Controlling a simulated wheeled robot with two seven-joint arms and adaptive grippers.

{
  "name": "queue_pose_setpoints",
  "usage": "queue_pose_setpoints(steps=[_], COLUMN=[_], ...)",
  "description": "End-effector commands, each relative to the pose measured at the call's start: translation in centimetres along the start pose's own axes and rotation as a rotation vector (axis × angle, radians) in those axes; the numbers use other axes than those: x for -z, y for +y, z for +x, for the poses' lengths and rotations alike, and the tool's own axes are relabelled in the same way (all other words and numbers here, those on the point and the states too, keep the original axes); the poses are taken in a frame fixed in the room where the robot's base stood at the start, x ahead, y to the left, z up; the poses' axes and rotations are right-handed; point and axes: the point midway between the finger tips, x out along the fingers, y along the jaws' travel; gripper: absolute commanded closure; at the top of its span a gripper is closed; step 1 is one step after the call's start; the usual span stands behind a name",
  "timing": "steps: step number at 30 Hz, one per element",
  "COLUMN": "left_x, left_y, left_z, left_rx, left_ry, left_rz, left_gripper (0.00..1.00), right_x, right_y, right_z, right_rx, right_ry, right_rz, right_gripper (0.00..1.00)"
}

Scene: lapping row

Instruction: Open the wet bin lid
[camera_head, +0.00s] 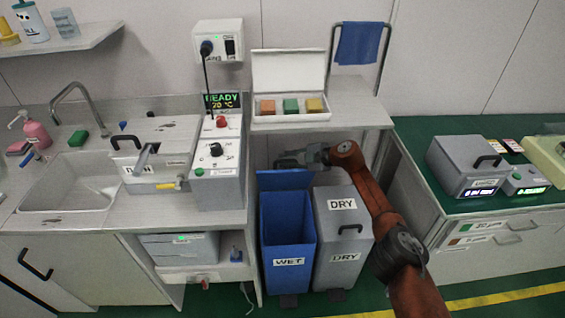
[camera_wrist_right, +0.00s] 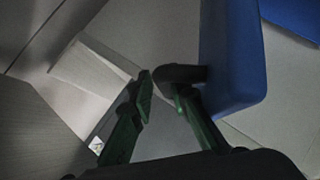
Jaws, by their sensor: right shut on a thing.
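The blue wet bin (camera_head: 288,243), labelled WET, stands under the counter. Its blue lid (camera_head: 284,180) is raised and stands up at the back of the bin, so the opening shows. My right gripper (camera_head: 288,159) is behind the top of the raised lid, partly hidden. In the right wrist view the lid (camera_wrist_right: 232,60) fills the upper middle, and its dark handle (camera_wrist_right: 181,73) lies between the green fingers of my right gripper (camera_wrist_right: 165,85), which is shut on it. My left gripper is not in view.
The grey dry bin (camera_head: 342,262), lid down, stands close to the right of the wet bin. The counter (camera_head: 350,105) above carries a white box (camera_head: 290,80) with coloured blocks. A green-topped bench (camera_head: 430,135) stands to the right.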

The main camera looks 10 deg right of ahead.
Motion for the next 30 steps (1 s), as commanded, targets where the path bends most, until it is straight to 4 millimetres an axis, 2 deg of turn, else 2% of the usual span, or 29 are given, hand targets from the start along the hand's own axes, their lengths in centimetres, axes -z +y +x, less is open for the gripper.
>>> queue_pose_setpoints(steps=[1, 10, 11, 25, 30], left_x=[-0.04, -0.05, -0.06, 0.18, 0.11], left_y=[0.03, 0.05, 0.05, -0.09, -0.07], left_z=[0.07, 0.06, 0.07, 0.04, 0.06], left_rx=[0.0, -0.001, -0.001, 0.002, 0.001], left_ry=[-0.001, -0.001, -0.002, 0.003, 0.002], left_rz=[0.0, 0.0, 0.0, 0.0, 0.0], left_gripper=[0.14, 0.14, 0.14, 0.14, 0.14], right_x=[0.38, 0.53, 0.54, 0.05, -0.21], right_y=[1.03, 1.02, 1.02, 0.35, 0.3], right_z=[0.21, 0.28, 0.29, 0.38, -0.22], right_rx=[-0.031, -0.03, -0.03, -0.022, -0.021], right_ry=[0.001, 0.004, 0.004, -0.003, -0.005], right_rz=[0.002, 0.001, 0.002, 0.008, 0.008], right_gripper=[1.0, 1.0, 0.82, 0.81, 0.81])
